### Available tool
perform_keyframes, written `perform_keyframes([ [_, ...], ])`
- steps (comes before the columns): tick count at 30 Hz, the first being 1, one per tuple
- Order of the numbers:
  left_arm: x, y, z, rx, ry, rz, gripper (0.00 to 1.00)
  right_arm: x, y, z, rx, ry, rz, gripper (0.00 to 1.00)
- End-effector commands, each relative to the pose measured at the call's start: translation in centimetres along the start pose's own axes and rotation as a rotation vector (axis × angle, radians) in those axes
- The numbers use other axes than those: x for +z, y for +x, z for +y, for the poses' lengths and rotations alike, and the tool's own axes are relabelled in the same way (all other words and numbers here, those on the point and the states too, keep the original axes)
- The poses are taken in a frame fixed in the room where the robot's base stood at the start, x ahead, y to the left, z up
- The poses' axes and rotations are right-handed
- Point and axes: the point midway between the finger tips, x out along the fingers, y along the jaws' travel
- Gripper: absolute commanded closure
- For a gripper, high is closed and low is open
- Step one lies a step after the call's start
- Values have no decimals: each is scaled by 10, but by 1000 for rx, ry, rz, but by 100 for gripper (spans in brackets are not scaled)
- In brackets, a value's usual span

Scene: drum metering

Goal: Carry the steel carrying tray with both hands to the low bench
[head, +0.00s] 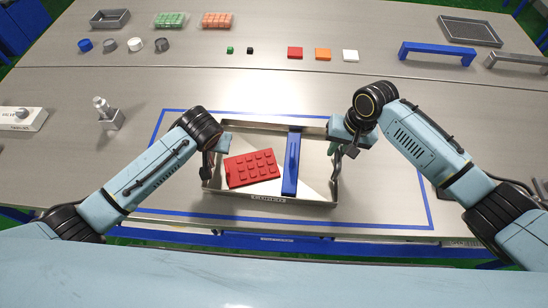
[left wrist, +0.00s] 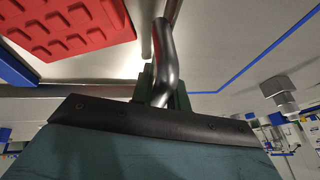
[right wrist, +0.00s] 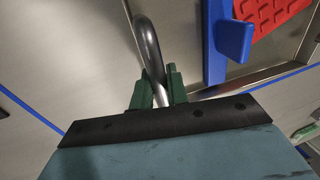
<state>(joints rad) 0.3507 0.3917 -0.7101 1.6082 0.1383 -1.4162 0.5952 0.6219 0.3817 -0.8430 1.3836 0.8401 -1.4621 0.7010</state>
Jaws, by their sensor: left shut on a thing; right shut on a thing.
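The steel carrying tray (head: 262,195) is in the middle of the head view, near the front edge of the steel table. It holds a red studded block (head: 252,168) on the left and a blue bar-shaped piece (head: 291,165) on the right. My left gripper (head: 208,165) is shut on the tray's left handle, a bent steel bar that shows in the left wrist view (left wrist: 165,65). My right gripper (head: 338,158) is shut on the right handle, which shows in the right wrist view (right wrist: 152,60). I cannot tell whether the tray touches the table. The low bench is not identifiable.
A blue taped outline (head: 420,195) on the table surrounds the tray. A small metal fixture (head: 108,115) and a white box with a knob (head: 20,118) stand at left. Coloured blocks, round cups, egg-like cartons and blue and grey brackets (head: 437,53) line the back.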

Motion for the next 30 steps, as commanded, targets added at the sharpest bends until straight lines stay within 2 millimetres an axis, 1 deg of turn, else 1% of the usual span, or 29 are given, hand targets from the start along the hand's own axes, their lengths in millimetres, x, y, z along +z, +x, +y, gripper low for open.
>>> perform_keyframes([
  [22, -3, -2, -2, -2, -2, 4, 100, -2, -4, -1, -2, 0, 6, 100],
  [30, -7, -12, -4, -2, -1, 4, 100, -2, -15, -3, -2, 1, 6, 100],
])
